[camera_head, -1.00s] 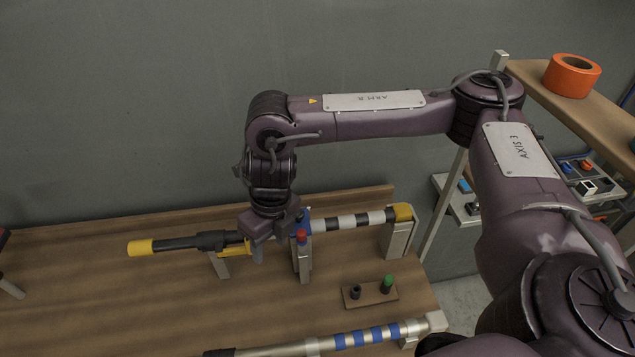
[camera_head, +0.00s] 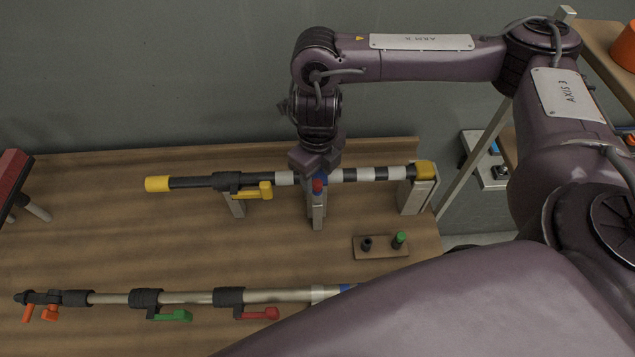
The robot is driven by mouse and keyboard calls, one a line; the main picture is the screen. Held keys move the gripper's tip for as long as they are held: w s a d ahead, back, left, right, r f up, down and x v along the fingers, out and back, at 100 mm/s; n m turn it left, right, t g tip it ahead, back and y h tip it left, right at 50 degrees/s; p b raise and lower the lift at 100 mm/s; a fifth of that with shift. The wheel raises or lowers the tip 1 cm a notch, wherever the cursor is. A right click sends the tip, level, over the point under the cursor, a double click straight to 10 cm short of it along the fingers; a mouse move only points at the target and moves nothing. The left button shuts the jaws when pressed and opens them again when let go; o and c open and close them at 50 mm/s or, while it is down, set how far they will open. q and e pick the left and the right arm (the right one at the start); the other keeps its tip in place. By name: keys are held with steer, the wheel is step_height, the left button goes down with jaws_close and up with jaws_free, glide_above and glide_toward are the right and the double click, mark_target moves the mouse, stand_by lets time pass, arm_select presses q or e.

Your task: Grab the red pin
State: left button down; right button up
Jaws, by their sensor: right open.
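The red pin (camera_head: 318,186) is a small upright red piece at the top of a grey metal post (camera_head: 316,212) on the bench. My right gripper (camera_head: 315,169) points down just above and behind the red pin in the picture. It is open, and its fingertips are partly hidden near the bar. I cannot tell whether they touch the pin. My left gripper is not in view.
A wooden block (camera_head: 372,253) holds a green pin (camera_head: 399,240) and a black piece (camera_head: 366,243). A long metal pipe (camera_head: 190,298) with green, red and orange handles lies in front. My purple arm link covers the lower right.

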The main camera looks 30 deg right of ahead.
steer(key=shift+f+p, duration=0.3)
steer(key=shift+f, duration=0.8)
steer(key=shift+c, duration=0.9)
jaws_close()
steer(key=shift+r, duration=0.1)
